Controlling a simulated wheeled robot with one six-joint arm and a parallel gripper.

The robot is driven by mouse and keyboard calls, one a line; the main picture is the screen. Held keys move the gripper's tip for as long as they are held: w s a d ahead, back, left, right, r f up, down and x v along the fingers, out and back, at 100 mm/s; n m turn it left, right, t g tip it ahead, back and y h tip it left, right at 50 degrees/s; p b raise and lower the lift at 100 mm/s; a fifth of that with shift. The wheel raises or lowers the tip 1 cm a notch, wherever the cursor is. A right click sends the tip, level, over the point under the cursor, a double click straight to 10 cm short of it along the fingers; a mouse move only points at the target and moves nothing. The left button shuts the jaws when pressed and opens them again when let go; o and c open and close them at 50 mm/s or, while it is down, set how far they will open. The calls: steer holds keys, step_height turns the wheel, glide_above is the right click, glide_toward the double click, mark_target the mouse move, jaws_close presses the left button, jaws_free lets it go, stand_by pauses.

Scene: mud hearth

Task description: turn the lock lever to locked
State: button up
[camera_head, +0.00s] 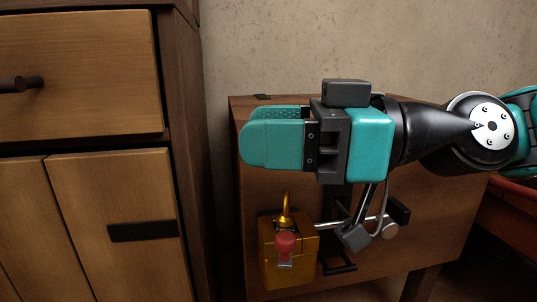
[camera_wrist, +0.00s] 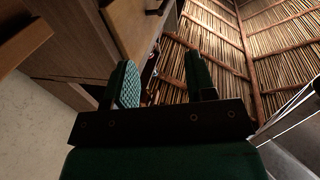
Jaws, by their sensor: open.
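In the head view, a yellow metal box (camera_head: 270,262) sits low on the front of a brown wooden panel (camera_head: 420,235). A red-knobbed part (camera_head: 286,243), which looks like the lock lever, is on the box, with a pointed yellow piece (camera_head: 286,211) rising behind it. I cannot tell which position is locked. My gripper (camera_head: 250,124) is above the box, apart from it, with its fingers pointing left. It is open and empty. In the wrist view its two fingers (camera_wrist: 158,75) stand apart. The lever is not clear there.
A wooden cabinet (camera_head: 85,80) with dark handles stands at the left. A metal rod (camera_head: 330,225) and dark brackets (camera_head: 340,266) lie right of the box, under my arm. A plain wall (camera_head: 290,45) is behind. The wrist view shows a thatched roof (camera_wrist: 215,50).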

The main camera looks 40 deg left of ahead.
step_height(320, 180, up, 8)
steer(key=p, duration=0.3)
steer(key=shift+p, duration=0.4)
steer(key=shift+r, duration=0.1)
